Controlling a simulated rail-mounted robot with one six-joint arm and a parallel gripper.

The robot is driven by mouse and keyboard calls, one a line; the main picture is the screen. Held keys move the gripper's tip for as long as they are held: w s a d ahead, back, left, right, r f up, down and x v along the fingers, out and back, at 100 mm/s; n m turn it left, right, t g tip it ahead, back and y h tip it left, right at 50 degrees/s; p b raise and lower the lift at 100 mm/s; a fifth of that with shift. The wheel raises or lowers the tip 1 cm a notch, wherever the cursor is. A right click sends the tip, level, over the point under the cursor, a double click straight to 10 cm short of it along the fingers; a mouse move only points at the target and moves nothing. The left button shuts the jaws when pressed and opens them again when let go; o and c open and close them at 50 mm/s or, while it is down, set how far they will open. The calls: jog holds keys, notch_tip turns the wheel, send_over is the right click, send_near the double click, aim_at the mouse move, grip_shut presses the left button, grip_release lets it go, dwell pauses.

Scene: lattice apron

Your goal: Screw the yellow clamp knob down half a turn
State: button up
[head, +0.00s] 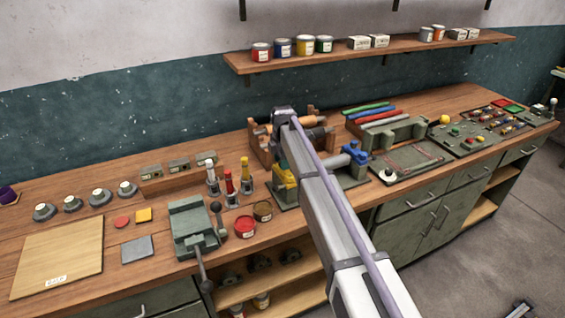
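A green base plate (357,183) on the bench carries a clamp fixture, partly covered by my arm. A yellow clamp part (284,177) shows at its left, just left of my arm. Its knob cannot be made out clearly. A blue clamp (355,151) with a blue knob stands at the right end, and a grey bar (336,162) leads towards it from behind my arm. My arm crosses the picture from the lower right up to a dark joint above the fixture. My gripper is not visible, and whether it touches the yellow clamp cannot be seen.
Close left of the fixture stand upright red, yellow and white-topped tools (230,188), open paint tins (245,227) and a green vise (193,228). Wooden stands (263,149) with orange rollers are behind. A green rack (395,132) and tray (410,160) lie to the right.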

jog(key=c, duration=0.7)
